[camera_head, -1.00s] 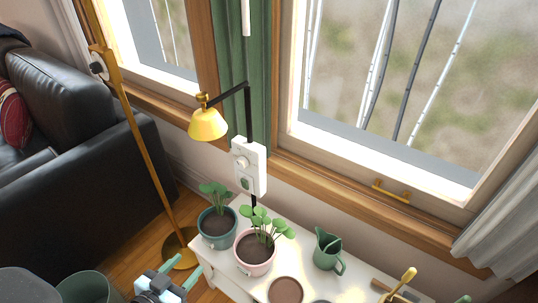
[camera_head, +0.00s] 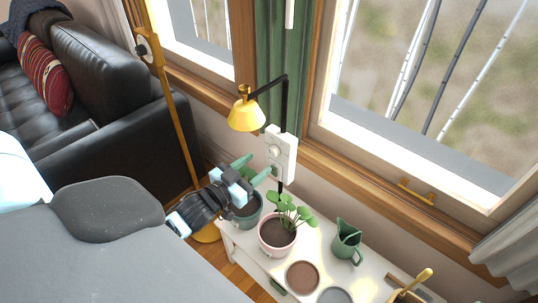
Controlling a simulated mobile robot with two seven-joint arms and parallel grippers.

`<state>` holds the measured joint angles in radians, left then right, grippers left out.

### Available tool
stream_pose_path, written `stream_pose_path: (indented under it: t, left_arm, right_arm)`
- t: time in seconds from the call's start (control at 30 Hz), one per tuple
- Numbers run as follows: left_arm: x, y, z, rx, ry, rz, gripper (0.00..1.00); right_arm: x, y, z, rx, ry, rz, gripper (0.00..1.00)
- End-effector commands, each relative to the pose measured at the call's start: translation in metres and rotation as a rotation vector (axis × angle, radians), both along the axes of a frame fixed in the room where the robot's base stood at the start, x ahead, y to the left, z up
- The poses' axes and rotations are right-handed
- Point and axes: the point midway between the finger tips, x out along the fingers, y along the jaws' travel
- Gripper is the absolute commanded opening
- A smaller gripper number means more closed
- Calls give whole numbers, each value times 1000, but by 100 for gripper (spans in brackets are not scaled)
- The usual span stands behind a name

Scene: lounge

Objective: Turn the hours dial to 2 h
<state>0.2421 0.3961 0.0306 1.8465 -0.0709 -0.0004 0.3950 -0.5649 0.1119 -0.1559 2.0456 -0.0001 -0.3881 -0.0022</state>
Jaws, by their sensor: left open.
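A white timer box (camera_head: 288,158) is mounted upright below the black lamp bracket, in front of the green curtain. A round pale dial (camera_head: 273,151) sits on its upper front. The lower front of the box, where a small green part showed earlier, is largely hidden behind my gripper. I cannot read any marks on the box. My left gripper (camera_head: 256,167) is open and empty, with its greenish fingers pointing at the box from the left, just below the round dial. I cannot tell whether they touch it. My right gripper is out of view.
A yellow lamp (camera_head: 246,116) hangs left of the box. A brass floor-lamp pole (camera_head: 178,120) rises at left.

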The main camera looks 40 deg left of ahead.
Motion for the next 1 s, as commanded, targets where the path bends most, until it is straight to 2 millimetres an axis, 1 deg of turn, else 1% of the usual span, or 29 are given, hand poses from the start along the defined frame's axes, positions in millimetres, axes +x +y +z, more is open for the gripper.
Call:
stream_pose_path:
  t: [0.03,0.2,0.4,0.53,0.8,0.87,1.0]
  left_arm:
    - [8,0,2,1,-3,0,52]
    - [32,-2,1,1,-3,0,52]
    - [51,-4,1,1,-1,0,52]
    - [56,-5,0,1,0,0,52]
    - [57,-5,0,0,0,-1,52]
    - [57,-5,0,0,0,-1,46]
    - [57,-5,0,0,0,0,27]
  right_arm:
    - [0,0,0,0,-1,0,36]
    - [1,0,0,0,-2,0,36]
    - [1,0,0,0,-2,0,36]
    - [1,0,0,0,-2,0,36]
    - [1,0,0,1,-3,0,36]
    - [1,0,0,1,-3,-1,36]
    - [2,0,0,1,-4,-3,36]
